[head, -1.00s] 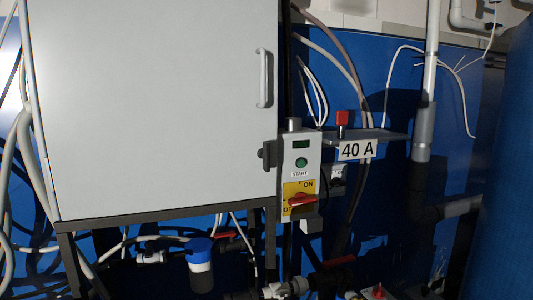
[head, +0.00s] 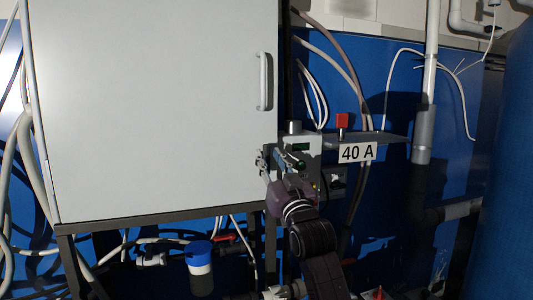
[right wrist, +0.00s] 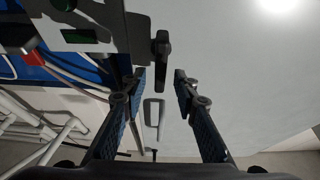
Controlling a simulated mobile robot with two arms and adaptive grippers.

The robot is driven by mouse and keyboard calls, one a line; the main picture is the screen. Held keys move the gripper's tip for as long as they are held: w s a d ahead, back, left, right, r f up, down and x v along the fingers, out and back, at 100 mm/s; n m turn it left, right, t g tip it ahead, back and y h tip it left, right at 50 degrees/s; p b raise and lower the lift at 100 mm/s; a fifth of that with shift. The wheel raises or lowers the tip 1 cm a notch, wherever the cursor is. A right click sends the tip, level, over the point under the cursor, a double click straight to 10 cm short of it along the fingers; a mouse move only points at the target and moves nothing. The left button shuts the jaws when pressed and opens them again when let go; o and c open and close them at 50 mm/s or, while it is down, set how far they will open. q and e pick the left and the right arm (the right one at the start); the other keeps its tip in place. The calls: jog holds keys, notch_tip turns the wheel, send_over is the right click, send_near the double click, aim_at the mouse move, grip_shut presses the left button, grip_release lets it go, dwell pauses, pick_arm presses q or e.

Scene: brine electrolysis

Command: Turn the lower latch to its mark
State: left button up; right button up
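The dark latch (right wrist: 161,60) is on the right edge of the white cabinet door (head: 150,100). Its lever stands along the upright direction of the right wrist view. My right gripper (head: 278,162) is in front of it; in the right wrist view the gripper (right wrist: 160,80) is open, its fingertips on either side of the lever end, with gaps visible. In the head view the gripper mostly hides the latch. I cannot make out a mark. My left gripper is not in view.
The door handle (head: 263,80) is above the latch. A control box (head: 300,140) stands close to the right, partly behind my right gripper. A shelf labelled 40 A (head: 357,152) juts out farther right. A blue-capped filter (head: 199,255) and pipes are below.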

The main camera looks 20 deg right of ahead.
jog(key=shift+x, duration=1.4)
grip_shut()
